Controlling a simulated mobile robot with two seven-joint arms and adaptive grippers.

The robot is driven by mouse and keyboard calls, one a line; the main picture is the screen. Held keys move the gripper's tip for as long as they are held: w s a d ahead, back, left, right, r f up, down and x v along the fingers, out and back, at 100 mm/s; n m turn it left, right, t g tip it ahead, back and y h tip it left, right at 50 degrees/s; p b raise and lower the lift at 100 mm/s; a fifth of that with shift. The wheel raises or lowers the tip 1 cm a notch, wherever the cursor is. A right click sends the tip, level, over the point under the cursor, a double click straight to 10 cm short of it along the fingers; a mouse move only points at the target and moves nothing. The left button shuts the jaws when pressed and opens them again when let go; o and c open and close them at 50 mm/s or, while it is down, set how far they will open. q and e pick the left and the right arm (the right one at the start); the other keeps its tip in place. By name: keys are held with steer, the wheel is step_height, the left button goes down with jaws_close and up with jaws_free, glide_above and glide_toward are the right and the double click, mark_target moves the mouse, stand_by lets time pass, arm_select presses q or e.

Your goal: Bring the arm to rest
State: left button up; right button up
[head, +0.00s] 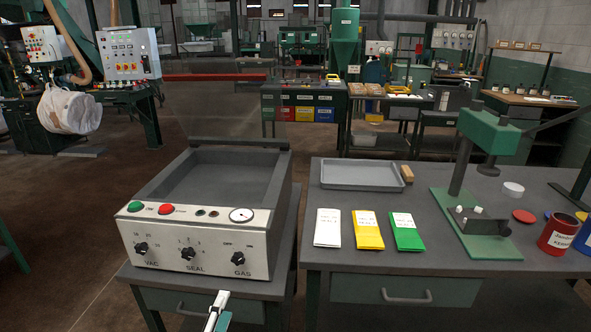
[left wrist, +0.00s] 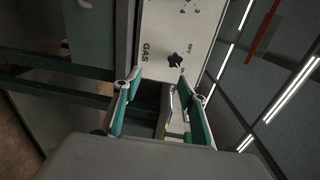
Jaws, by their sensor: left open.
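My left gripper (head: 219,312) shows at the bottom edge of the head view, in front of the vacuum sealer (head: 195,241) and below its GAS knob (head: 238,258). Only its end is in the picture. In the left wrist view the two green-sided fingers of the gripper (left wrist: 163,90) stand apart with nothing held between them. Beyond them is the sealer's pale front panel (left wrist: 165,30) with the GAS knob (left wrist: 175,60), apart from the fingers. My right gripper is not in view.
The sealer's transparent lid (head: 228,105) stands raised. To the right, a workbench (head: 330,258) carries a grey tray (head: 360,177), white, yellow and green packets, a green press (head: 470,215) and cans. A white bulk bag (head: 68,110) hangs at the far left. Brown floor is open at left.

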arm_select(q)
steer(key=s+f+n+g+h, duration=0.2)
steer(key=s+f+n+g, duration=0.4)
steer(key=s+f+n, duration=0.8)
steer(key=s+f, duration=0.5)
steer(key=shift+s+n+g+p, duration=0.25)
steer(key=shift+n+g+p, duration=0.05)
stand_by(0.5)
